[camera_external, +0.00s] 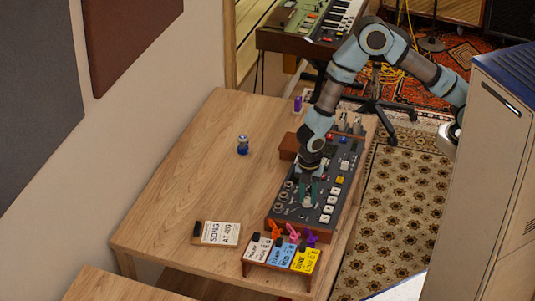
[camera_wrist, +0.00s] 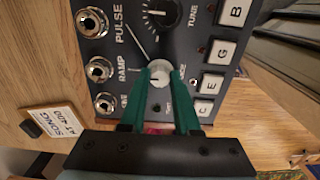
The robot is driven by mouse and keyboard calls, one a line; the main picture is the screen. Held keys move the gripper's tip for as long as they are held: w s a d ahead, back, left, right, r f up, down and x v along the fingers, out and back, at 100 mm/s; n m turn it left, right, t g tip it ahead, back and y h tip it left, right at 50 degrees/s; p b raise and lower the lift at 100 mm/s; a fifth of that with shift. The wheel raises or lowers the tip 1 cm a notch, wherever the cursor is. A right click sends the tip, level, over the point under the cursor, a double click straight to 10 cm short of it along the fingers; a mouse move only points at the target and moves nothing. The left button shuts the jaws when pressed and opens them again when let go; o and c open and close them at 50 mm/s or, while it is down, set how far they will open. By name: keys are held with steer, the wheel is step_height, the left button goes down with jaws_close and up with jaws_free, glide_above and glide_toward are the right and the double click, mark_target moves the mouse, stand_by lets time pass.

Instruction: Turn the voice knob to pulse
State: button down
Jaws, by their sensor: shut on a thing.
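The dark synth panel (camera_external: 326,170) with white keys lies in a wooden case near the table's right edge. My gripper (camera_external: 307,198) reaches down to its near part. In the wrist view, my gripper's green fingers (camera_wrist: 160,72) are shut on the white voice knob (camera_wrist: 157,92), one on each side. PULSE, RAMP and a third, partly covered label stand left of the knob. A printed line runs from near the knob toward PULSE. The fingers hide the knob's sides and part of its label; its pointer setting is hard to tell.
Several jacks (camera_wrist: 98,70) line the panel's left side; a black TUNE knob (camera_wrist: 160,12) and square lettered keys (camera_wrist: 217,53) are close by.

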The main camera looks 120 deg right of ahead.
mark_target(308, 199)
steer(key=m+b, duration=0.2)
steer(key=m, duration=0.2)
steer(key=shift+m, duration=0.3)
steer(key=shift+m+b, duration=1)
steer(key=shift+m, duration=1)
steer(key=c, duration=0.6)
jaws_free()
step_height(308, 199, up, 11)
steer(key=shift+f+b, duration=0.1)
steer(key=shift+b, duration=1)
